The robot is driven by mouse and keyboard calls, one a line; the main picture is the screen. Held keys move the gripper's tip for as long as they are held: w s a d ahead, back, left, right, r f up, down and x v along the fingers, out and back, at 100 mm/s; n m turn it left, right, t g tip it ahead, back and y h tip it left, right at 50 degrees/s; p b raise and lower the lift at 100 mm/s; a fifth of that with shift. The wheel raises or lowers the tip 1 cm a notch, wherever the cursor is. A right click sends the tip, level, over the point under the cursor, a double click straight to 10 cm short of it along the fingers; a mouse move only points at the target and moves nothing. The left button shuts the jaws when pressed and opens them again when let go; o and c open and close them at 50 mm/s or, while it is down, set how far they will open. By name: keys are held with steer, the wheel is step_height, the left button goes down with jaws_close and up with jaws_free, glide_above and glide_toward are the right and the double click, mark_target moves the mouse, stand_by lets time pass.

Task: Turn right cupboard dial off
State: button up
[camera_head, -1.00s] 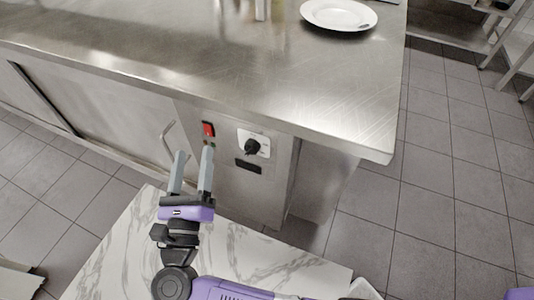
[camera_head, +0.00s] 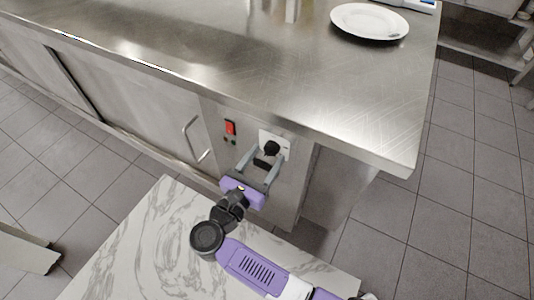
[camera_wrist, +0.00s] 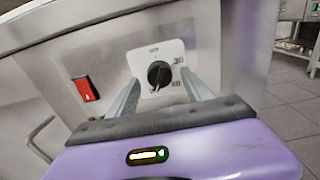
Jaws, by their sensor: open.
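The cupboard dial (camera_head: 271,149) is a round black knob on a white plate at the right end of the steel cupboard front. In the wrist view the dial (camera_wrist: 160,74) sits between my two fingers, with the markings "30" and "60" partly visible on its plate (camera_wrist: 176,51). My gripper (camera_head: 262,158) is open in front of the dial, with one finger to each side of it. The fingertips appear close to the plate; I cannot tell whether they touch it. Nothing is held.
A red switch (camera_head: 230,128) is left of the dial, and a cupboard door handle (camera_head: 192,138) is further left. The steel worktop (camera_head: 300,85) overhangs above, with a white plate (camera_head: 369,21) on it. A marble-patterned surface (camera_head: 150,240) lies below my arm.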

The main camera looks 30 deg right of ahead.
steer(key=shift+w+d, duration=0.3)
steer(key=shift+d, duration=0.15)
steer(key=shift+c, duration=0.2)
jaws_close()
